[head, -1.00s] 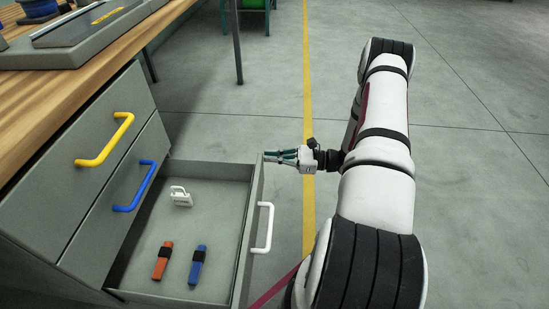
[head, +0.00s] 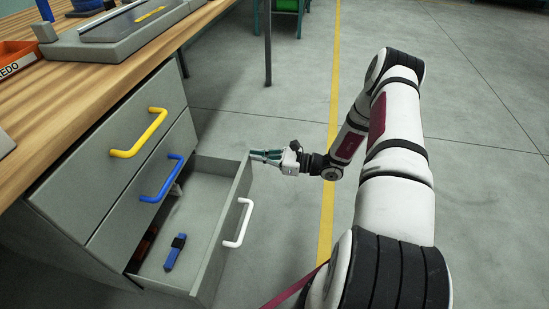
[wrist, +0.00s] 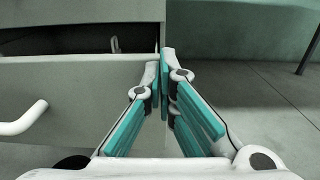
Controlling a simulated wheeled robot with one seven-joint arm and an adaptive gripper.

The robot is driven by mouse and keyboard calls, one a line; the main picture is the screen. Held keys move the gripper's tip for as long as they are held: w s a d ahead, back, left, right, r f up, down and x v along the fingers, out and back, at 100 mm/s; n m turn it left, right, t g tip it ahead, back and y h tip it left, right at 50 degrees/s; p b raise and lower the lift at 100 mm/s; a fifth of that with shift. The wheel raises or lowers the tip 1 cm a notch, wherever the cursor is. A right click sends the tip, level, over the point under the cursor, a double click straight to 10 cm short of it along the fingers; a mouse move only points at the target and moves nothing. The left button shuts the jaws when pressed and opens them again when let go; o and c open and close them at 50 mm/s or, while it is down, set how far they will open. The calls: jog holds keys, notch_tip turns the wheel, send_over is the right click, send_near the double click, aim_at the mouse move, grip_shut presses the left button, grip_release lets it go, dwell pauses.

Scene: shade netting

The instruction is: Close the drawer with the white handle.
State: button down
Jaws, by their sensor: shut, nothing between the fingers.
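The drawer with the white handle (head: 240,223) is the lowest of the cabinet and stands partly open; its front panel (head: 222,232) faces right. In the wrist view the white handle (wrist: 24,118) is at the left and the drawer front (wrist: 85,85) lies beside the fingers. My gripper (head: 252,154) is shut and empty, its fingertips at the far upper corner of the drawer front. In the wrist view my gripper (wrist: 161,75) shows its fingers together close to the front's end; I cannot tell whether they touch it.
Above are drawers with a blue handle (head: 162,178) and a yellow handle (head: 139,133), both shut. A blue item (head: 174,252) lies inside the open drawer; others are partly hidden. The wooden worktop (head: 100,90) overhangs. The floor at right is clear, with a yellow line (head: 333,120).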

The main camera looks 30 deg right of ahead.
jog(key=x, duration=1.4)
jog(key=shift+f, duration=0.1)
jog(key=shift+s+d, duration=0.1)
jog(key=shift+d, duration=0.05)
